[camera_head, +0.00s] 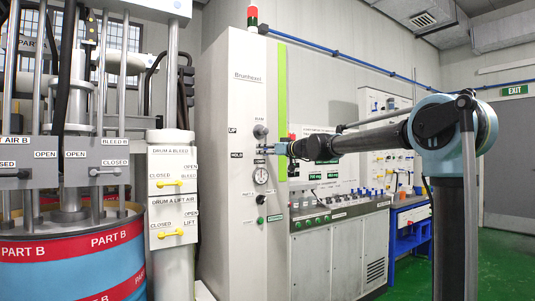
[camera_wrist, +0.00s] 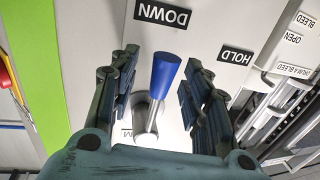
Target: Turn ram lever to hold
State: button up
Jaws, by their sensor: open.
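The ram lever (camera_wrist: 165,78) has a blue handle on a silver shaft, rising from a round hub. In the wrist view its handle lies between my two open fingers, with gaps visible on both sides. The handle leans toward the DOWN label (camera_wrist: 162,13); the HOLD label (camera_wrist: 235,57) is off to the right. Both labels appear upside down there. In the head view the grey hub (camera_head: 260,131) sits below the RAM label on the white cabinet, and my gripper (camera_head: 266,149) is in front of the panel just below it. My gripper hides the blue handle there.
The white cabinet (camera_head: 222,215) also carries a gauge (camera_head: 260,176) and buttons close below my gripper. A control console (camera_head: 335,225) stands to its right. Drum A valves (camera_head: 175,183) and the Part B drum (camera_head: 75,265) stand at left.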

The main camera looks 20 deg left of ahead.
jog(key=shift+w+a, duration=0.1)
jog(key=shift+c, duration=0.6)
jog(key=c, duration=0.9)
grip_shut()
